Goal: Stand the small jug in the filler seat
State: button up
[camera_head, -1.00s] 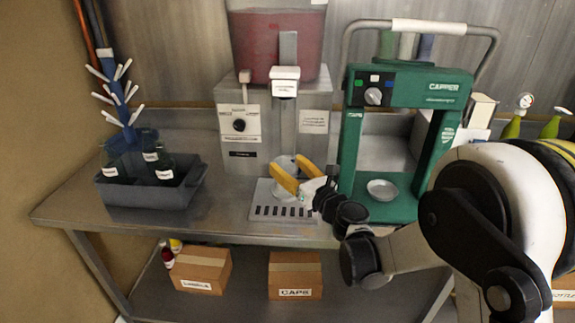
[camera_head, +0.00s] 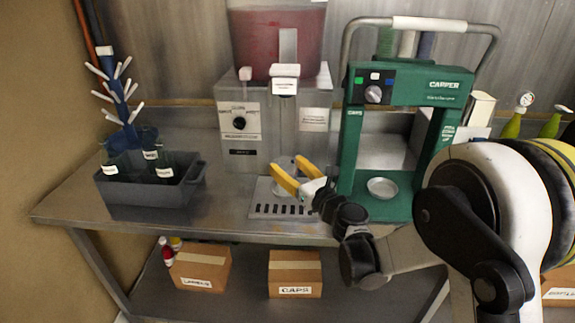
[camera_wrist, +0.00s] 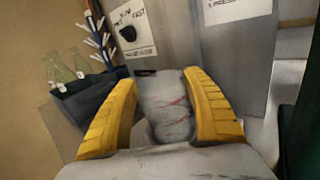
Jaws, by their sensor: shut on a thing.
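My gripper (camera_head: 290,168) has yellow fingers and is at the front of the filler machine (camera_head: 270,115), over its slotted drip tray (camera_head: 268,212). The fingers are shut on the small jug (camera_head: 285,163), a shiny grey vessel mostly hidden behind them in the head view. In the wrist view the jug (camera_wrist: 166,105) sits between both fingers of my gripper (camera_wrist: 160,82), grey with reddish streaks. It looks roughly upright below the filler spout (camera_head: 285,85). I cannot tell whether its base touches the tray.
The green capper (camera_head: 350,165) stands close on the right, with a small round dish (camera_head: 382,188). A grey bin (camera_head: 150,192) with dark bottles and a blue drying rack (camera_head: 128,125) stand left. Bare table lies between bin and tray. Boxes (camera_head: 295,275) sit on the lower shelf.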

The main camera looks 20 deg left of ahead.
jog(key=shift+f, duration=0.15)
dwell(0.7)
jog(key=o, duration=1.3)
jog(key=shift+w+f, duration=0.1)
jog(key=v, duration=1.2)
